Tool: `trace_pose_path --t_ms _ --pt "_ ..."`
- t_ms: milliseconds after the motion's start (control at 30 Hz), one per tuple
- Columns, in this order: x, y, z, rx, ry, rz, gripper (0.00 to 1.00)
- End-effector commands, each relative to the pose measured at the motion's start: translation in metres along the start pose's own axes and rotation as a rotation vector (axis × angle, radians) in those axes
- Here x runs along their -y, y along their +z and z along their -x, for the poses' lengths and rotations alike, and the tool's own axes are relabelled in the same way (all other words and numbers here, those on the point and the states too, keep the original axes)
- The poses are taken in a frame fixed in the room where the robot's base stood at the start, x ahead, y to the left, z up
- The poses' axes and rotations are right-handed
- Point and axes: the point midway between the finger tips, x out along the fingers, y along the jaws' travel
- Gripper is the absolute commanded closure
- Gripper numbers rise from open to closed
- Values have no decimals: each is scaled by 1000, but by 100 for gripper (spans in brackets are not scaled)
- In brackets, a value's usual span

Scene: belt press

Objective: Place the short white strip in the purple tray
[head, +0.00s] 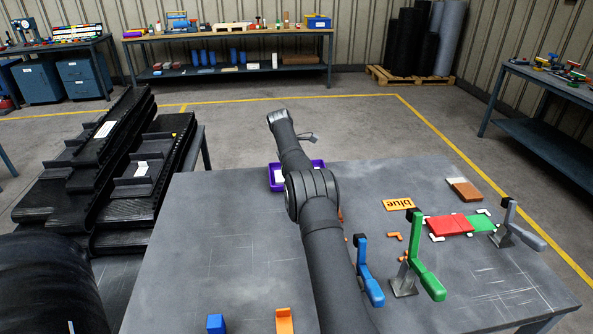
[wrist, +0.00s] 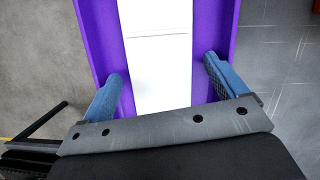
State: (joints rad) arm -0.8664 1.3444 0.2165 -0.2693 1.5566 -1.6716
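A white strip (wrist: 158,75) lies inside the purple tray (wrist: 97,35), with purple floor showing on both sides of it. A thin line crosses the strip; I cannot tell whether it is a fold or the edge of a second piece. My gripper (wrist: 162,68) is open, its blue fingers apart on either side of the strip, with purple showing between fingers and strip. In the head view the tray (head: 318,163) stands at the table's far edge, partly hidden behind my arm, and the gripper's fingers are hidden.
On the table (head: 225,250) stand blue (head: 366,270), green (head: 424,265) and grey (head: 515,225) clamps on the right, near red and green blocks (head: 460,225). A blue cube (head: 215,323) and an orange piece (head: 284,320) are in front. A black conveyor (head: 95,170) is left.

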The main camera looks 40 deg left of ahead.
Motion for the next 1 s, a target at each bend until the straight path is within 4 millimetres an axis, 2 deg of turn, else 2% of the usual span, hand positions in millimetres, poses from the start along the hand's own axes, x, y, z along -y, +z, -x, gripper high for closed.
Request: trace_pose_path --t_ms 333,700,833,1000 --pt "0 1 5 0 2 0 9" --pt "-1 1 62 1 4 -1 9" --pt "0 0 74 1 3 0 9" --pt "1 1 78 1 2 0 9"
